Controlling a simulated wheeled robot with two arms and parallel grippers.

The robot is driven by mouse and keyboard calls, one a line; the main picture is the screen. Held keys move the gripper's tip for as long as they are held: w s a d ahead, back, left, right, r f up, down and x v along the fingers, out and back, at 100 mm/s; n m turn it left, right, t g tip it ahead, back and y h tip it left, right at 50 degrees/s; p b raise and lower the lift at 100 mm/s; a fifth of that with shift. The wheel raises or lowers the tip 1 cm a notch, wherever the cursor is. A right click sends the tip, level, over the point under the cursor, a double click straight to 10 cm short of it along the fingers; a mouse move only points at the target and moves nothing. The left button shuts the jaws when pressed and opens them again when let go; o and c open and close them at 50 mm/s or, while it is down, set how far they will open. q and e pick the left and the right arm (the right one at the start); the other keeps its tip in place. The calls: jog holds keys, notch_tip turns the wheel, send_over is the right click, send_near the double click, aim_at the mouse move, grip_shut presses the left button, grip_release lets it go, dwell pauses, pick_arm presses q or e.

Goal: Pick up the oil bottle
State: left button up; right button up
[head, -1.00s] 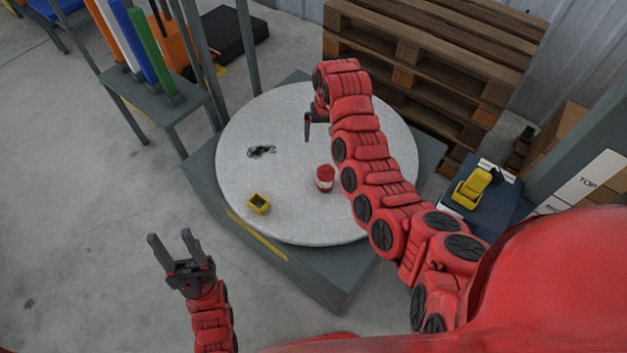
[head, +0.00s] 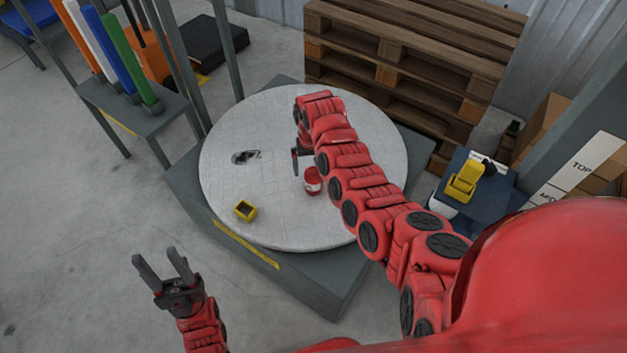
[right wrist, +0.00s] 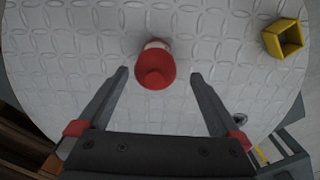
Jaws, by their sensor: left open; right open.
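The oil bottle is most likely the small red and white container (head: 312,181) standing on the round turntable (head: 235,205). It also shows in the right wrist view (right wrist: 155,68), seen from its red top, just beyond and between the fingertips. My right gripper (right wrist: 158,75) is open and empty, with one finger on each side of the container's line and apart from it. In the head view the right gripper (head: 296,160) hangs beside the container, partly hidden by its own arm. My left gripper (head: 163,265) is open and empty over the floor at lower left.
A yellow open box (head: 245,210) and a small dark item (head: 246,157) lie on the turntable. Wooden pallets (head: 410,60) stand behind it. A stand with coloured bars (head: 130,90) is at left, and a blue surface with a yellow object (head: 465,182) at right.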

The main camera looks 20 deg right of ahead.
jog(key=shift+w+d+f+b, duration=0.15)
jog(key=shift+f+b, duration=0.1)
jog(key=shift+f, duration=1)
jog(key=shift+s+d+f+b, duration=0.15)
jog(key=shift+f+b, duration=0.1)
jog(key=shift+f, duration=1)
jog(key=c, duration=1.5)
jog(key=shift+w+r, duration=0.1)
